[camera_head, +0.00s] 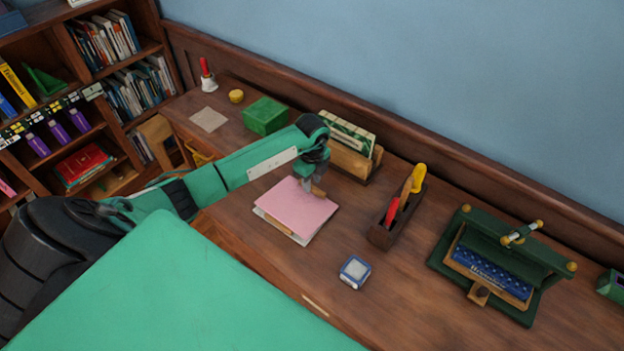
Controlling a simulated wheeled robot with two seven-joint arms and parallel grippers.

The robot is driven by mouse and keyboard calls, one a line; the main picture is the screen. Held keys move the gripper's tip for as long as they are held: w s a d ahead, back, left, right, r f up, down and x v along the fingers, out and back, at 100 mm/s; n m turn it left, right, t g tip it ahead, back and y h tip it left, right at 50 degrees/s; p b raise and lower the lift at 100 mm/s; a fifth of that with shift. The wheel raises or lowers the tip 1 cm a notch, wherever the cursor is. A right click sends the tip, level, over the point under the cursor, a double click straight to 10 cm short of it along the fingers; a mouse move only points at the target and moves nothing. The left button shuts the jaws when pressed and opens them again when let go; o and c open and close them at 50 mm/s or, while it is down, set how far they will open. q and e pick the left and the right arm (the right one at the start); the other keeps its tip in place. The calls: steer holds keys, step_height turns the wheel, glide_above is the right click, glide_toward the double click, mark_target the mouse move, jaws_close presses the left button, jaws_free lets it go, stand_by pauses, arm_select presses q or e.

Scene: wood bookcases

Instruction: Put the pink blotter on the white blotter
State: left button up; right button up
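The pink blotter (293,210) is a flat pink sheet on the desk, in the middle of the view. A whitish layer (301,240), possibly the white blotter, shows along its lower edge, with a brown strip between them at the lower left. My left gripper (312,188) reaches down at the pink blotter's upper right edge, beside a small brown piece. Its fingertips are small and partly hidden, so I cannot tell whether they are open or grip anything. My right gripper is out of view.
A wooden letter rack (350,161) stands behind the gripper. A pen tray (383,236) stands to the right, and a small blue-rimmed box (354,272) lies nearer. A green box (265,116) and a pale square sheet (208,119) lie farther left. A green case (458,250) stands right.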

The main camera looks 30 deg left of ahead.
arm_select(q)
steer(key=shift+r, duration=0.1)
steer(key=shift+r+p, duration=0.3)
steer(key=shift+r+b, duration=0.35)
steer(key=shift+b, duration=0.05)
step_height(320, 180, up, 11)
steer(key=b, duration=0.3)
